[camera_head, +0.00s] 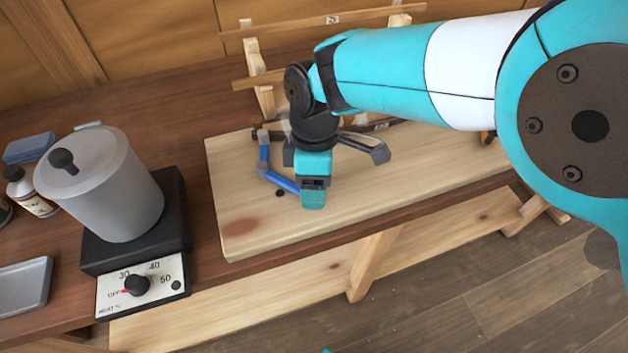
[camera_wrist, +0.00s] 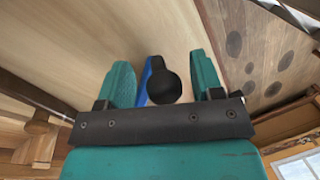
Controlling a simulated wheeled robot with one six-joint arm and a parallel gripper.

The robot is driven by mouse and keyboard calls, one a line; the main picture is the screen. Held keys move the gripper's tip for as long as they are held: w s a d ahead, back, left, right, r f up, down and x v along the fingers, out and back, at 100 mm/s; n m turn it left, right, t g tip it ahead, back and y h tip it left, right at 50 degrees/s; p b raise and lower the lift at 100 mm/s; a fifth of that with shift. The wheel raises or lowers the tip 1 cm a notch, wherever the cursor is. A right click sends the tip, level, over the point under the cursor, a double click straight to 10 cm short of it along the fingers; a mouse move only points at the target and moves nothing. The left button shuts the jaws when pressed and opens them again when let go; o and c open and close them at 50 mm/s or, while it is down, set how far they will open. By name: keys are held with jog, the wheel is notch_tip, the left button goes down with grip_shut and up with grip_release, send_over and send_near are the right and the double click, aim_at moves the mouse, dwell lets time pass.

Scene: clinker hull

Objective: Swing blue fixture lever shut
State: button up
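The blue fixture lever (camera_head: 283,182) is on the pale wooden board (camera_head: 245,225), left of my gripper (camera_head: 313,195). In the head view a blue upright part joins its far end, and its near end runs behind my gripper. In the wrist view the blue lever (camera_wrist: 146,75) ends in a round black knob (camera_wrist: 164,86). My gripper (camera_wrist: 161,68) has its two teal fingers apart, one on each side of the knob, with visible gaps. It is open. I cannot tell from the head view how far the lever is swung.
A hot plate (camera_head: 180,215) carrying a grey lidded pot (camera_head: 110,190) stands left of the board. A grey tray (camera_head: 25,285) and a bottle (camera_head: 38,203) are further left. Wooden slats (camera_head: 300,30) stand behind. The board's front left is mostly clear.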

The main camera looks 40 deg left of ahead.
notch_tip(320, 180, up, 17)
jog(key=w+a+p, duration=0.2)
jog(key=p, duration=0.3)
jog(key=shift+w, duration=0.35)
jog(key=shift+d+r, duration=0.1)
